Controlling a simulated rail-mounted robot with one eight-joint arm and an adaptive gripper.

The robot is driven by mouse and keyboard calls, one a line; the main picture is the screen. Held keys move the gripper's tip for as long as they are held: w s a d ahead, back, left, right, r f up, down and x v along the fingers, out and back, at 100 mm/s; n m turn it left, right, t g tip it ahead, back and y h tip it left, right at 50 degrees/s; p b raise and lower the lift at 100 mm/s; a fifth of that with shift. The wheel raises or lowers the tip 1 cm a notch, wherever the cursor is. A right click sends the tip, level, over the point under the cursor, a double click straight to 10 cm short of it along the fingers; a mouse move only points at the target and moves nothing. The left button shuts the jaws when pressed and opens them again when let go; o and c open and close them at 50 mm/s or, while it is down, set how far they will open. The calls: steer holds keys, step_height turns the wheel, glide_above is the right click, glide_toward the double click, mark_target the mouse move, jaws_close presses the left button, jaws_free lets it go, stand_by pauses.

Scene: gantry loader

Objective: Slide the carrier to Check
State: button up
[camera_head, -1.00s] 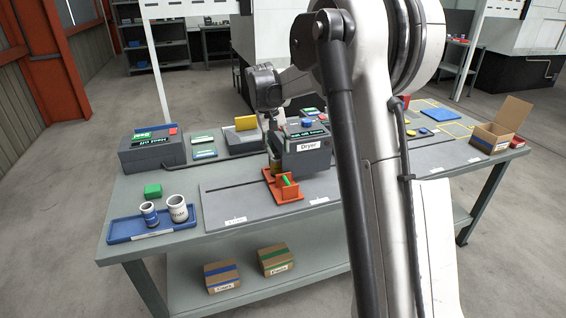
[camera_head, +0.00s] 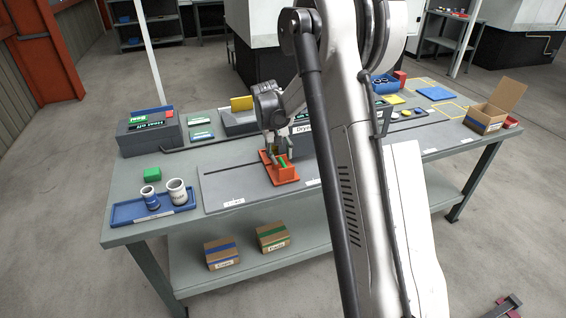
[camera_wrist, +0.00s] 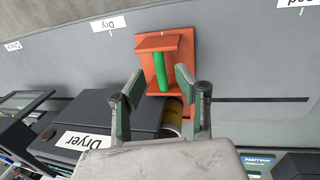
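The orange carrier (camera_head: 283,175) sits on the grey track board (camera_head: 220,185), between the left front label and the Dry label. It has an upright green bar, which shows between the fingers in the wrist view (camera_wrist: 161,71). The Dry label (camera_wrist: 105,24) and the Check label (camera_wrist: 13,46) lie to the left in the wrist view, Check farther off. My gripper (camera_head: 279,150) is right at the carrier, its two fingers apart on either side of the green bar. In the wrist view the fingers (camera_wrist: 157,80) look clear of the bar; contact is not visible.
The Dryer (camera_wrist: 85,140) stands close behind the carrier, beside my gripper. A blue tray (camera_head: 128,213) with two cups and a green block (camera_head: 152,174) lie left of the board. An open cardboard box (camera_head: 486,122) stands at the right end. My arm hides the board's middle.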

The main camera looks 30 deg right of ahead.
mark_target(284, 164)
steer(key=shift+d+f, duration=0.2)
steer(key=shift+f, duration=0.6)
steer(key=shift+d+f, duration=0.15)
steer(key=shift+f, duration=0.65)
jaws_close()
